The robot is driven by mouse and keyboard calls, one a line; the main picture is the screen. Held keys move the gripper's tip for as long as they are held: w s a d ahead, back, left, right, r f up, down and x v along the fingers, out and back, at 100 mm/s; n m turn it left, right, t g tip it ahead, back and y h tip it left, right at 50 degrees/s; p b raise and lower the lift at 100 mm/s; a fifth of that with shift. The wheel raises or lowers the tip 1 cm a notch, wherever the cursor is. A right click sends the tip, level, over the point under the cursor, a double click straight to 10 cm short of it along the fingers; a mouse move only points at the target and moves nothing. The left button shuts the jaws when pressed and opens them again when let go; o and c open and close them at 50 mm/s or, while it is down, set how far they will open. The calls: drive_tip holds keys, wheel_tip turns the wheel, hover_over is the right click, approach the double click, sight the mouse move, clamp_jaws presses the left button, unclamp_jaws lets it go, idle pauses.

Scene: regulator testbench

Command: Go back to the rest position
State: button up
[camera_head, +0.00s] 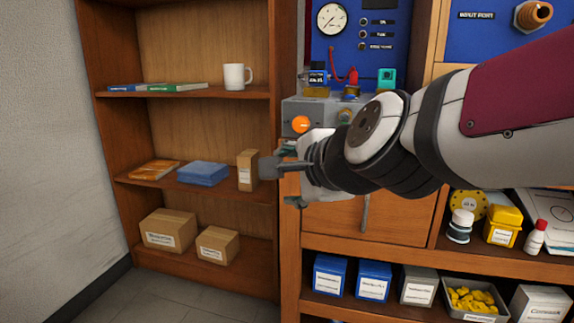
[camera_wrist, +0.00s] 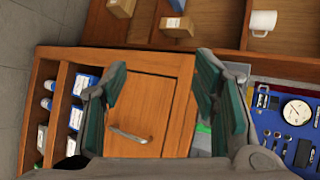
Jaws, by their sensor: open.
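My gripper (camera_head: 283,172) is in the middle of the head view, at the end of my arm, which reaches in from the right. It points left, in front of the cabinet edge and the bookcase. In the wrist view my gripper (camera_wrist: 160,75) shows two teal-lined fingers spread wide apart. Nothing is between them; the wooden cabinet door (camera_wrist: 145,115) with its metal handle shows behind the gap. The gripper appears apart from the furniture, though the exact distance is hard to tell.
A grey box with an orange button (camera_head: 302,124) stands on the bench just behind my wrist. The blue gauge panel (camera_head: 345,50) rises above it. The bookcase at left holds a white mug (camera_head: 236,76), books and cardboard boxes (camera_head: 168,230). Lower shelves hold blue boxes (camera_head: 330,275).

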drive_tip(key=s+d+f+n+g+h+p, duration=0.15)
drive_tip(key=s+d+f+n+g, duration=0.35)
drive_tip(key=s, duration=0.5)
drive_tip(key=s+d+f+n+g+h, duration=0.25)
drive_tip(key=s+d+n, duration=0.35)
drive_tip(key=s, duration=0.5)
drive_tip(key=s+d+f+n+g+h, duration=0.1)
drive_tip(key=s+d+f+n+g, duration=0.25)
drive_tip(key=s+d, duration=0.55)
wheel_tip(320, 180, up, 38)
drive_tip(key=s+a+t+p, duration=0.1)
drive_tip(key=t+p, duration=0.2)
drive_tip(key=p, duration=3.4)
drive_tip(key=shift+a+r+t, duration=0.25)
drive_tip(key=shift+t, duration=0.05)
drive_tip(key=shift+c, duration=0.5)
